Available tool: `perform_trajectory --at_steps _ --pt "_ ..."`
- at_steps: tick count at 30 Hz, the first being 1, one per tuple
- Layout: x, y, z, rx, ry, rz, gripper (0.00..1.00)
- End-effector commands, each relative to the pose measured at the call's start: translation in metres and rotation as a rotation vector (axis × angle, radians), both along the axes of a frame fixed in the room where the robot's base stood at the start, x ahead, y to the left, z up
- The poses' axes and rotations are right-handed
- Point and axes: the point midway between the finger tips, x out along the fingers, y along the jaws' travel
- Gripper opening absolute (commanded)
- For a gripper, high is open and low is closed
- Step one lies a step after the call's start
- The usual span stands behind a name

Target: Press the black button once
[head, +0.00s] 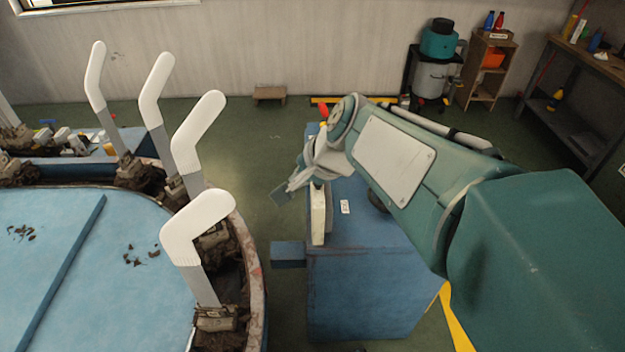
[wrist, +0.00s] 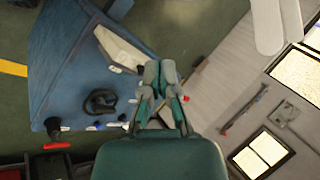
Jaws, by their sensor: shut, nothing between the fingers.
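My gripper (head: 290,190) is shut and empty, in the air by the upper left edge of the blue cabinet (head: 360,295). In the wrist view its fingers (wrist: 160,74) are together, beside the cabinet (wrist: 60,60). A round black part (wrist: 100,101) on the cabinet is the only button-like black thing I see; I cannot tell for sure that it is the button. In the head view it shows as a dark shape (head: 378,201), partly hidden by my arm. My fingers are apart from it.
A pale upright block (head: 318,216) and a small white label (head: 345,207) are on the cabinet. At left, white sock-shaped boards (head: 198,225) stand around a blue round table (head: 110,270). A red handle (wrist: 57,146) is near the cabinet's end. Green floor is clear between.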

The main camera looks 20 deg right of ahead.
Motion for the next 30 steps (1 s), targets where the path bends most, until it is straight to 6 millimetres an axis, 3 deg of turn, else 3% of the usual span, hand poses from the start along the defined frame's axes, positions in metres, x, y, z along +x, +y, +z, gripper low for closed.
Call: perform_trajectory --at_steps 3,6,10,24,30 --pt "0.046 -0.030 -0.006 0.240 0.028 -0.300 0.00" --pt "0.076 -0.053 -0.012 0.408 0.040 -0.512 0.00" --pt "0.100 -0.074 -0.017 0.557 0.047 -0.694 0.00" --pt "0.109 -0.085 -0.021 0.621 0.051 -0.768 0.00" --pt "0.109 -0.084 -0.038 0.620 0.052 -0.766 0.00"
